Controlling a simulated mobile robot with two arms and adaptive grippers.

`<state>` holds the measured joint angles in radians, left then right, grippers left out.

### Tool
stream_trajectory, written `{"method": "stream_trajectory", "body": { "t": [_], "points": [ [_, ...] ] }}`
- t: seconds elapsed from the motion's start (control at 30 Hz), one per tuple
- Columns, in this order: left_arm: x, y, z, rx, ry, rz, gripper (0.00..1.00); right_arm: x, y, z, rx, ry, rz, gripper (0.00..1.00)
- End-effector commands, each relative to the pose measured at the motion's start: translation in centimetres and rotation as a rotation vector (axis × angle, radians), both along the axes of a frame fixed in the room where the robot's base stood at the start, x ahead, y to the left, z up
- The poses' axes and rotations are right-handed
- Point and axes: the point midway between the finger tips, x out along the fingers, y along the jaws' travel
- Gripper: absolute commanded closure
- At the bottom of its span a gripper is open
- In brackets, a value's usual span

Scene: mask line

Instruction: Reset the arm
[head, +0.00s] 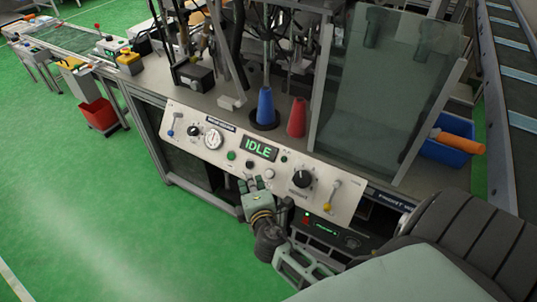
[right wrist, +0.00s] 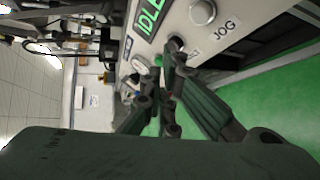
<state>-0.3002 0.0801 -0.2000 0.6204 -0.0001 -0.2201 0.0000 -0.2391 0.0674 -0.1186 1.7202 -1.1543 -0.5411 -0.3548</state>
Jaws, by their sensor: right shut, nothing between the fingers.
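My right gripper (head: 257,186) is shut and empty in front of the lower edge of the white control panel (head: 340,192), below the green IDLE display (head: 261,148). In the right wrist view its fingers (right wrist: 168,62) come together close to the panel face, near a dark round button; I cannot tell whether they touch it. A green button (head: 231,155) and a black button (head: 250,164) sit below the display. My left gripper is not in view.
A blue cone (head: 265,106) and a red cone (head: 297,117) stand on the bench behind the panel. A clear guard (head: 385,90) rises at the right, with a blue bin (head: 447,145) beyond it. A red bin (head: 99,113) stands left. The green floor in front is clear.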

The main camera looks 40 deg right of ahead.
Motion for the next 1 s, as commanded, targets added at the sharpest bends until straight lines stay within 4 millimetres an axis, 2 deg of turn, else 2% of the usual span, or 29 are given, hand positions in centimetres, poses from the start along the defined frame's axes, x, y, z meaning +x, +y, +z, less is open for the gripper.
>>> {"method": "stream_trajectory", "body": {
  "t": [0.37,0.47,0.57,0.67,0.7,0.77,0.8,0.87,0.9,0.97,1.0],
  "points": [
    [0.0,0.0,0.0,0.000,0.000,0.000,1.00,0.0,0.0,-0.2,0.004,0.003,0.000,1.00],
    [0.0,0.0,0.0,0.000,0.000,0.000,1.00,-0.5,0.3,-2.1,0.036,0.033,0.003,1.00],
    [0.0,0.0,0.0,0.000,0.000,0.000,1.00,-1.8,1.0,-6.6,0.122,0.104,0.004,1.00],
    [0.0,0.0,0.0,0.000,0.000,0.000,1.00,-4.5,2.2,-13.1,0.257,0.210,-0.013,1.00],
    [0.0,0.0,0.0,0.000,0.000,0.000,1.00,-6.0,2.6,-15.9,0.318,0.256,-0.027,1.00],
    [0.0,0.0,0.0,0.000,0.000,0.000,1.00,-8.5,3.4,-19.7,0.409,0.322,-0.056,1.00],
    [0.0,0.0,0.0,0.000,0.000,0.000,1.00,-10.4,3.8,-22.2,0.468,0.365,-0.080,1.00],
    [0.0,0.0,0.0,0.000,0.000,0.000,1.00,-13.4,4.4,-25.7,0.555,0.428,-0.125,1.00],
    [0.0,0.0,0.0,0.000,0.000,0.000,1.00,-15.6,4.8,-27.8,0.612,0.470,-0.160,1.00],
    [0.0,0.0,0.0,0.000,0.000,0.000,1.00,-19.0,5.2,-30.8,0.696,0.527,-0.223,1.00],
    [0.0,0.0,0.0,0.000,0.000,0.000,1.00,-21.5,5.5,-32.7,0.750,0.563,-0.270,1.00]
  ]
}}
